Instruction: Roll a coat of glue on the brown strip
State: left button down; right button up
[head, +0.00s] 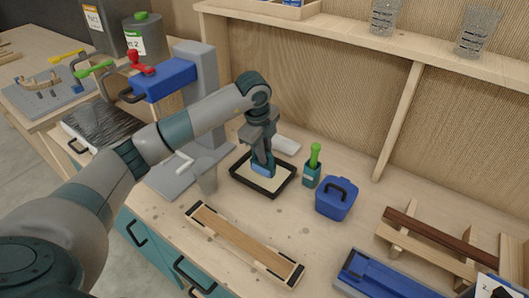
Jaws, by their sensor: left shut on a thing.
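The brown strip (236,238) lies in a pale frame with dark ends on the front of the bench, running from upper left to lower right. My left gripper (262,150) points down over a black-rimmed tray (242,181) with a cream layer in it. It is shut on a blue roller (263,167), whose lower end is at the tray; the gripper hides its upper part. I cannot tell whether the roller touches the cream layer. The tray and roller are behind the strip, apart from it. My right gripper is not in view.
A dark green pot with a green-handled tool (313,168) and a blue lidded box (336,199) stand right of the tray. A blue holder (385,278) and a wooden rack (435,244) are at lower right. A blue-grey clamp stand (195,90) rises left of the tray.

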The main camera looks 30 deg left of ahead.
pick_arm(q)
jog(key=shift+r+p, duration=1.4)
jog(key=shift+r, duration=1.1)
jog(key=shift+r+p, duration=0.5)
jog(key=shift+r, duration=0.5)
jog(key=d+m, duration=0.1)
jog(key=m, duration=0.1)
jog(key=s+d+m, duration=0.1)
jog(key=m, duration=0.1)
jog(key=shift+d+m+h+b, duration=0.15)
jog(key=shift+m+h+b, duration=0.15)
jog(key=shift+m+h, duration=0.1)
jog(key=s+d+f+n+y+b, duration=0.1)
jog(key=s+d+n, duration=0.1)
jog(key=s+n, duration=0.4)
jog(key=s+d+f+n+g+y+b, duration=0.1)
jog(key=s+d+n+b, duration=0.1)
jog(key=s+n, duration=0.4)
jog(key=s+d+f+n+g+y+b, duration=0.1)
jog(key=s+d+n, duration=0.3)
jog(key=s+n, duration=0.3)
jog(key=n, duration=0.5)
jog(key=shift+d+f, duration=0.2)
jog(key=shift+f, duration=0.05)
